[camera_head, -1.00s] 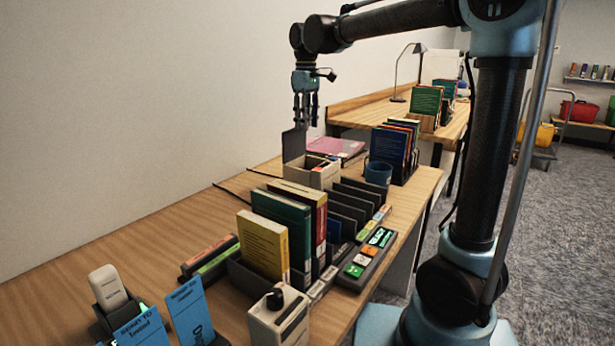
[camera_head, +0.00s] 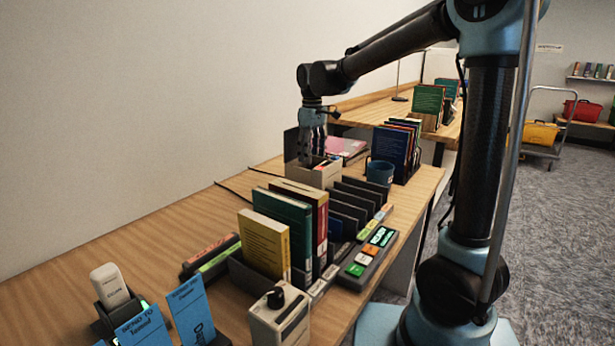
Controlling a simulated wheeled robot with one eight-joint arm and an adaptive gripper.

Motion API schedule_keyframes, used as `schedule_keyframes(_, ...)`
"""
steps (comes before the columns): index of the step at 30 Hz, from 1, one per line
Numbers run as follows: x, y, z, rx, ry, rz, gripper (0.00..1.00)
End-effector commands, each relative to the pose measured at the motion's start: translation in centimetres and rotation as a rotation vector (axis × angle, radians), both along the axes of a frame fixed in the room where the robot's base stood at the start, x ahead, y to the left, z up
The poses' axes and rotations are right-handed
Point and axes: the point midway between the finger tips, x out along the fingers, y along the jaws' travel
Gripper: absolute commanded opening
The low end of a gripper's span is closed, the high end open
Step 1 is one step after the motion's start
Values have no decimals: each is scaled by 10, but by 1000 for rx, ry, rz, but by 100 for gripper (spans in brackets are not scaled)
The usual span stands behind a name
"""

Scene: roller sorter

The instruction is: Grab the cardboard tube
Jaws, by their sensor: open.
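My gripper (camera_head: 313,159) points straight down at the beige box (camera_head: 313,179), whose dark lid (camera_head: 290,146) stands open at its left. The fingers are apart, and their tips are at or just inside the box's open top; I cannot tell how deep. I cannot make out a cardboard tube in this view. The inside of the box is hidden by its front wall and my fingers.
Black dividers (camera_head: 352,208) and upright books (camera_head: 283,225) stand in front of the box. A blue mug (camera_head: 379,172) and a row of books (camera_head: 395,150) are to its right. A pink folder (camera_head: 345,147) lies behind it.

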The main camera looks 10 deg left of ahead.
Motion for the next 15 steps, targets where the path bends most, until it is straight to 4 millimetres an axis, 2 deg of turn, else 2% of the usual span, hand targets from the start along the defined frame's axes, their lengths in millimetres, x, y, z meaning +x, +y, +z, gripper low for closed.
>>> schedule_keyframes(8, -1, 1, -17, 0, 0, 0, 57)
schedule_keyframes(15, -2, 3, -49, 0, 0, 0, 57)
